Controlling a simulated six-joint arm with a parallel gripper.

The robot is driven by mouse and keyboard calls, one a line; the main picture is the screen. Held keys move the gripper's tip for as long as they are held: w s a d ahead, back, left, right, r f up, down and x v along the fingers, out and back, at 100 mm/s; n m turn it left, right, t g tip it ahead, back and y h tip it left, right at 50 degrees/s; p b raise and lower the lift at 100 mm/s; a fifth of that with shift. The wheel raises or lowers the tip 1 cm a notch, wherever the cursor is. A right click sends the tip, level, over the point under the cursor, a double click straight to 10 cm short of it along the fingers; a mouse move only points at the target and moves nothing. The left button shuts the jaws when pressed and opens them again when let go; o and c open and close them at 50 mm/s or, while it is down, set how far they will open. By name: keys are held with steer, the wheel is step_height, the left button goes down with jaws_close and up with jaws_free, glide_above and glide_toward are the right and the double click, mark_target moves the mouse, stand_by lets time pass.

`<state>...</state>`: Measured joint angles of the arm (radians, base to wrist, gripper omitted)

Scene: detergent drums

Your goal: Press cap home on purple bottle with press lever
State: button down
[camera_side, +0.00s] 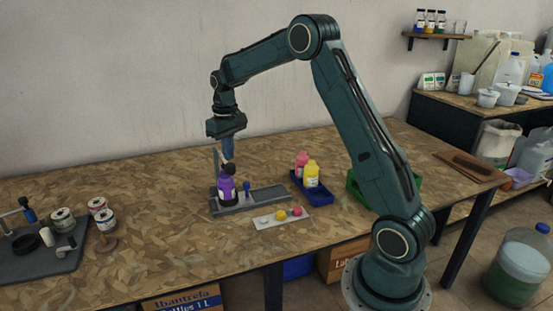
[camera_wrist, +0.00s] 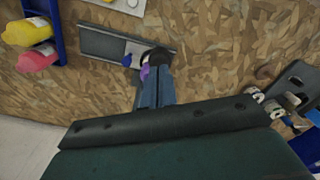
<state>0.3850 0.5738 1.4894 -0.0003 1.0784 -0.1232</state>
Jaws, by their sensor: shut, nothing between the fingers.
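The purple bottle (camera_side: 227,190) stands upright at the left end of a grey press base (camera_side: 265,197). Its top is dark; whether the cap is fully seated cannot be told. A thin grey post (camera_side: 215,165) rises beside the bottle. A small blue-tipped part (camera_side: 246,186) stands on the base to the right of the bottle; it also shows in the wrist view (camera_wrist: 126,60). My gripper (camera_side: 228,157) has blue fingers, shut and empty, pointing down just above the bottle. In the wrist view my fingers (camera_wrist: 157,76) hide much of the purple bottle (camera_wrist: 145,72).
A white strip (camera_side: 265,222) holding yellow and pink caps lies in front of the press. A blue tray (camera_side: 318,190) with pink and yellow bottles is to the right, a green bin (camera_side: 352,186) behind my arm. Table between is clear.

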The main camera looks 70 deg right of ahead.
steer(key=shift+r, duration=2)
steer(key=shift+s+a+r, duration=0.2)
steer(key=shift+a+r, duration=0.1)
steer(key=s+a+r+n+t, duration=0.1)
steer(key=s+a+r+t, duration=0.2)
steer(key=s+a+r, duration=0.85)
steer(key=s+a+f+n+t, duration=0.1)
steer(key=s+a+f, duration=0.1)
steer(key=s, duration=0.7)
steer(key=s+a+f+n+t, duration=0.1)
steer(key=s+a+f, duration=0.1)
steer(key=s+a, duration=0.3)
steer(key=s, duration=0.3)
steer(key=shift+s+f+t, duration=0.3)
steer(key=shift+s, duration=0.1)
